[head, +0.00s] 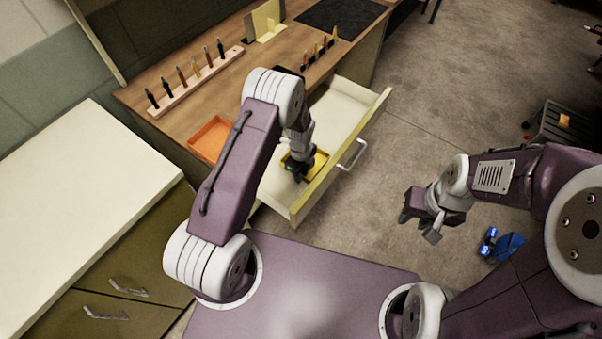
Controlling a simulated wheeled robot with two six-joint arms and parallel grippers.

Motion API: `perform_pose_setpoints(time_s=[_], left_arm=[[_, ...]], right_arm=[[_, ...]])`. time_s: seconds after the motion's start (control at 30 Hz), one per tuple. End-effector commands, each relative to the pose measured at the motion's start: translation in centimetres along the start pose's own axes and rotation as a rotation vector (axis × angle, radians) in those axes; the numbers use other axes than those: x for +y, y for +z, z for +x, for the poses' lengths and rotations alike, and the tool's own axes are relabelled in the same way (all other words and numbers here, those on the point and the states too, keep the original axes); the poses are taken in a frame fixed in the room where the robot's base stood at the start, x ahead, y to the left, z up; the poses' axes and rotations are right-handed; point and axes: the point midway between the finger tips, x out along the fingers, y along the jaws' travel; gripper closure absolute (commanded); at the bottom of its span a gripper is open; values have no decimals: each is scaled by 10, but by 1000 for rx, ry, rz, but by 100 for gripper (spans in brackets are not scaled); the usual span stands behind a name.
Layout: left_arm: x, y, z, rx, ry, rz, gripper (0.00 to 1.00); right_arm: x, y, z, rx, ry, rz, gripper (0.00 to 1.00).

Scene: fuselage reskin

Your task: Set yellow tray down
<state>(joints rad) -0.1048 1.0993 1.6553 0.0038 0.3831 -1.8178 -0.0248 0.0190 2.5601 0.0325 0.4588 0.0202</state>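The small yellow tray (319,161) is inside the open drawer (337,112), close to its front panel. My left gripper (299,174) reaches down into the drawer at the tray and hides part of it. Its fingertips are small and dark here, so I cannot tell whether they are shut on the tray or open. I also cannot tell whether the tray touches the drawer floor. My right gripper (420,228) is over the floor to the right of the drawer, with its fingers apart and nothing between them.
An orange tray (211,138) lies on the wooden worktop (225,103), left of my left arm. A tool rack (190,83) and more upright tools stand behind. A white-topped cabinet (75,190) is at left. Blue objects (508,246) and a dark crate (562,124) are on the floor at right.

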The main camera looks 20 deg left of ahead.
Motion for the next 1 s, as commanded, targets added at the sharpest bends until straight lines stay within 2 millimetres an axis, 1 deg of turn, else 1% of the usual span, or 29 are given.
perform_pose_setpoints(time_s=[0.23,0.33,0.37,0.47,0.7,0.8,0.9,1.0], left_arm=[[0,0,0,0,0,0,76],[0,0,-7,0,0,0,76],[-1,0,-9,0,-2,0,76],[-2,0,-25,-1,-5,0,76],[-2,0,-87,-1,-6,0,76],[-1,0,-106,-1,-4,0,76],[0,0,-118,0,-2,0,76],[0,0,-123,0,0,0,76]], right_arm=[[0,0,0,0,0,0,67],[0,-1,-6,0,0,0,67],[0,0,-4,0,0,0,67],[0,0,-2,0,0,0,67],[0,0,-2,0,0,0,67],[0,0,-1,0,0,0,67],[0,0,-1,0,0,0,67],[0,0,-1,0,0,0,67]])
